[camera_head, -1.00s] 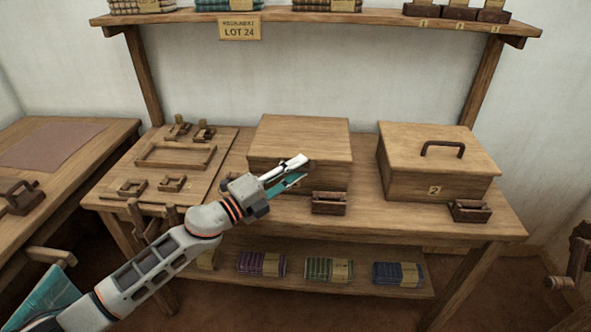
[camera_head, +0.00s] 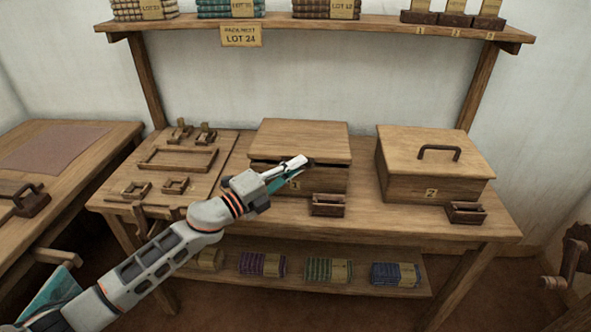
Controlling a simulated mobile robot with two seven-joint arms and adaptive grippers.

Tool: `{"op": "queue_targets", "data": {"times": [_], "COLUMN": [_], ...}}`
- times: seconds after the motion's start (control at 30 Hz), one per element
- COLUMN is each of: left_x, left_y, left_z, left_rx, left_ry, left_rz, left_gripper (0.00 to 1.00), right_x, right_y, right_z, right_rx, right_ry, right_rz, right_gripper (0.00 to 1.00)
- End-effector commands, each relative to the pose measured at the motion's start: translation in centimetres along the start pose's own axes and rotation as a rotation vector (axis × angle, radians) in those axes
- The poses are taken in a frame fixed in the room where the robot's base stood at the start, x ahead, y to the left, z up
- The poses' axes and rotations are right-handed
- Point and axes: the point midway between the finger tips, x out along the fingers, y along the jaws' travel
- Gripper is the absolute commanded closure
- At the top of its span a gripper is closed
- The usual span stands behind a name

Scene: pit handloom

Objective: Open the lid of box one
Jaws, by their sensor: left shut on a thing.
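Box one (camera_head: 325,181) is a wooden box on the workbench, left of box two, with a label "1" partly behind my gripper. Its flat lid (camera_head: 300,139) is slightly raised at the front, with a dark gap under the front edge. My left gripper (camera_head: 301,164) reaches in from the left and is shut at the lid's front edge. The fingers cover the exact gripped spot. My right gripper is not in view.
Box two (camera_head: 436,183), with a dark handle (camera_head: 438,150) on its closed lid, stands to the right. Small wooden holders (camera_head: 328,204) (camera_head: 466,213) stand in front of the boxes. A board (camera_head: 130,201) with wooden frames lies left. A shelf (camera_head: 320,24) runs above.

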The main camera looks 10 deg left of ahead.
Motion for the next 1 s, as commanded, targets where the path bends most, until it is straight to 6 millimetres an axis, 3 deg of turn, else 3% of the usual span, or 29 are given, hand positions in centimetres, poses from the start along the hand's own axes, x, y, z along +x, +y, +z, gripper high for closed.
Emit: {"op": "queue_targets", "data": {"times": [0.03, 0.2, 0.43, 0.8, 1.0], "left_x": [0.4, 1.2, 2.8, 5.0, 5.4], "left_y": [-2.1, -5.5, -9.3, -12.5, -13.0], "left_z": [0.4, 1.3, 2.9, 5.1, 5.5], "left_rx": [0.008, 0.011, 0.007, 0.003, 0.002], "left_ry": [-0.001, -0.002, -0.002, -0.002, -0.001], "left_rz": [-0.011, -0.013, -0.011, -0.008, -0.008], "left_gripper": [1.00, 1.00, 1.00, 1.00, 1.00], "right_x": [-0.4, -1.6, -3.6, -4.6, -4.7], "right_y": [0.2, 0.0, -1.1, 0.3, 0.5], "right_z": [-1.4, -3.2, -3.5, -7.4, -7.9], "right_rx": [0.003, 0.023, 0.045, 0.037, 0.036], "right_ry": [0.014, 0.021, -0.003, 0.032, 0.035], "right_rz": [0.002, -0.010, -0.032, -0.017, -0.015], "right_gripper": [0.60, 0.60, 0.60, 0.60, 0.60]}}
